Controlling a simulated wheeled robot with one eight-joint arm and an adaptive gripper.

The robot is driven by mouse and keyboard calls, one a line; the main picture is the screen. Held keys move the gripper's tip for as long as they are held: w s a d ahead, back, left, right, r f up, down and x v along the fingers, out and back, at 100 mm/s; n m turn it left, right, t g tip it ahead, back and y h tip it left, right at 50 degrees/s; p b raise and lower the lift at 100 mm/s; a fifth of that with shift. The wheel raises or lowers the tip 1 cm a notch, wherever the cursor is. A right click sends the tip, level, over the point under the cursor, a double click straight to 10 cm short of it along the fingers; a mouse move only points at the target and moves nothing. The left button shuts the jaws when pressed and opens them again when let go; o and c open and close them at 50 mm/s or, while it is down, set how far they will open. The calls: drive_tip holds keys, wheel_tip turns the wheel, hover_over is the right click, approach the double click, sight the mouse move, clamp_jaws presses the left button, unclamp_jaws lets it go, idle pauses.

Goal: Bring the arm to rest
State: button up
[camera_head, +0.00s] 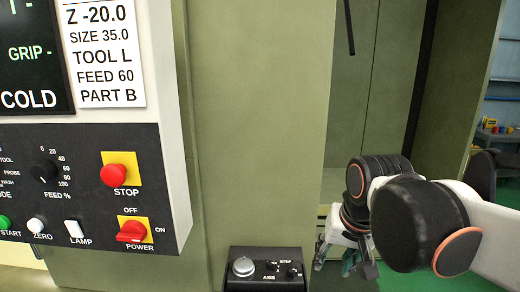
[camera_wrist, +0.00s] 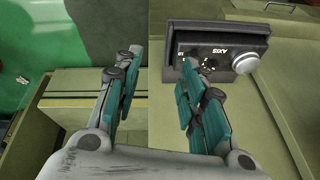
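My arm comes in from the right in the head view, with its black and white joints in front of the green cabinet. My gripper (camera_head: 346,266) hangs at the arm's end, pointing down, just right of the axis control box (camera_head: 264,269). In the wrist view my gripper (camera_wrist: 158,68) shows two teal-padded fingers well apart, with nothing between them. The axis control box (camera_wrist: 217,45) with its silver knob lies beyond the right finger in that view. I see no contact between them.
The machine's control panel (camera_head: 90,150) stands at the left, with a red stop button (camera_head: 114,175) and a red power switch (camera_head: 131,231). A green cabinet face (camera_head: 258,120) fills the middle. Green floor (camera_head: 400,280) shows at the lower right, with a dark chair (camera_head: 484,175) behind.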

drive_tip(key=s+d+f+n+t+b, duration=0.2)
drive_tip(key=s+d+f+t+b, duration=0.1)
drive_tip(key=s+f, duration=0.6)
drive_tip(key=shift+s+d+n+h+b, duration=0.3)
drive_tip(key=shift+d+b, duration=0.1)
drive_tip(key=shift+d, duration=0.1)
idle(1.3)
